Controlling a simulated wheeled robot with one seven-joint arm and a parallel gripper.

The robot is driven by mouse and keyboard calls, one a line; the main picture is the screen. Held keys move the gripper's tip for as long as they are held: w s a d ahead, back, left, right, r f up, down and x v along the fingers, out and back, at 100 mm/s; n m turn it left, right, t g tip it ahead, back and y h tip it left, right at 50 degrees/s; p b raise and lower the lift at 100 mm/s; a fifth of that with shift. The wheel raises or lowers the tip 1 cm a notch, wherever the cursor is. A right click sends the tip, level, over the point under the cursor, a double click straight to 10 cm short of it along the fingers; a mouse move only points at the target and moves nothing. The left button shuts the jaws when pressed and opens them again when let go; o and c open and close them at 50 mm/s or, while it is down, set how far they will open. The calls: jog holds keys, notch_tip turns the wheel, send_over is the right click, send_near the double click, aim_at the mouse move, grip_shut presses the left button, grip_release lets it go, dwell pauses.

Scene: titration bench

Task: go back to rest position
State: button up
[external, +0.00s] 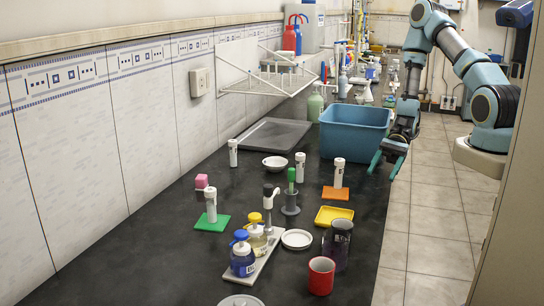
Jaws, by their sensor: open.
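My gripper (388,160) is at the end of my raised arm, in front of the blue tub (355,129) and over the right edge of the dark bench. Its fingers point down, are apart, and hold nothing that I can see. The orange mat (337,194) with a white cylinder (339,172) on it is to the lower left of my gripper. I cannot tell the exact height of the fingers above the bench.
A yellow tray (334,216), a dark mug (338,243) and a red mug (321,275) stand near the bench's right edge. Two bottles, blue (243,258) and yellow (257,238), stand on a pale board. A green mat (212,222) lies left. Tiled floor is free at right.

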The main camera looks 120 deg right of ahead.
jog(key=w+a+r+n+g, duration=0.1)
jog(key=w+a+n+g, duration=0.1)
jog(key=a+n+g, duration=0.85)
jog(key=w+a+r+n+h+b, duration=0.1)
jog(key=w+a+r+n+h, duration=0.5)
jog(key=n, duration=1.1)
notch_tip(320, 180, up, 3)
jog(key=shift+w+r+h, duration=0.1)
jog(key=shift+w+h, duration=0.7)
jog(key=shift+w, duration=0.4)
jog(key=shift+o, duration=0.4)
